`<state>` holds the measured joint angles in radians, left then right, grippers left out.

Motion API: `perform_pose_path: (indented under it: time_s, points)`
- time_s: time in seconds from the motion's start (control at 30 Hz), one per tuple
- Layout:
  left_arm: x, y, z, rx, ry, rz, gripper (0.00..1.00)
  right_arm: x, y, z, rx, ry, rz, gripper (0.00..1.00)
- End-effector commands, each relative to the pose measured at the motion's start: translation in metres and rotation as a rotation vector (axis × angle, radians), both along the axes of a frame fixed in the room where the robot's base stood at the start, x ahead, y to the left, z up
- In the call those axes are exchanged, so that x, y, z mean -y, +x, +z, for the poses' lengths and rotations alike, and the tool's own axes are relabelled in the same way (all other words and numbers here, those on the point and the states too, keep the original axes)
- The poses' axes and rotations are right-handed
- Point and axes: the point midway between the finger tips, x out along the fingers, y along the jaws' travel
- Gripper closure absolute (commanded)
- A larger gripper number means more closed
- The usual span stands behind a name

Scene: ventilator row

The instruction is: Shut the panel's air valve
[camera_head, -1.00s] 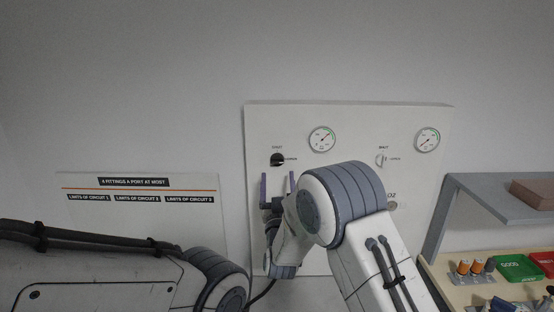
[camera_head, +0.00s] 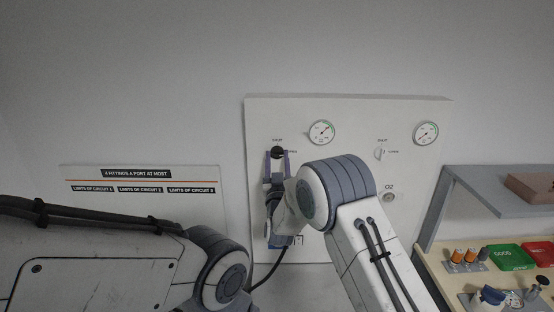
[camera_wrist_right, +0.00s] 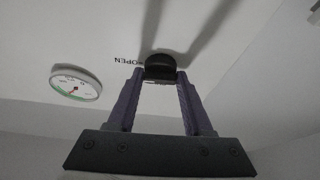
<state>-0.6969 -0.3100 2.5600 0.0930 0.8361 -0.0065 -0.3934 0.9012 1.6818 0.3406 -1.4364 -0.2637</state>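The white wall panel (camera_head: 340,240) carries a black valve knob (camera_head: 278,152) at its upper left, with a "SHUT" label above it and an "OPEN" label to its right. My right gripper (camera_head: 277,156) reaches up to this knob from below, its two purple fingers on either side of it. In the right wrist view, the fingertips (camera_wrist_right: 162,76) close in on both sides of the black knob (camera_wrist_right: 160,66) and appear to touch it. The "OPEN" label shows upside down there, left of the knob. My left gripper is out of view; only its arm shows.
A second, pale knob (camera_head: 380,154) sits right on the panel, above an O2 port (camera_head: 388,198). Two gauges (camera_head: 321,132) (camera_head: 426,133) are above. A sign (camera_head: 140,205) is at left. A grey shelf (camera_head: 490,180) and bench with green tray (camera_head: 513,257) stand at right.

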Motion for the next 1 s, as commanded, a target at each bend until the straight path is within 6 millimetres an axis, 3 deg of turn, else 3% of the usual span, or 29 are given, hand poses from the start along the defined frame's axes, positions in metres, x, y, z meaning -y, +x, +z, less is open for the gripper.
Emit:
perform_pose_path:
  time_s: [0.27, 0.47, 1.0]
  points:
    - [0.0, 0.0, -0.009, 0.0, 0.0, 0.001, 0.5, 0.001, 0.0, -0.001, 0.002, -0.039, -0.001, 1.0]
    - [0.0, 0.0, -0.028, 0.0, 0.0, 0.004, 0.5, 0.002, 0.0, -0.004, 0.004, -0.144, -0.001, 1.0]
    - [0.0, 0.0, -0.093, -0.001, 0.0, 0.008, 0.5, 0.004, -0.001, -0.002, 0.006, -0.642, -0.002, 1.0]
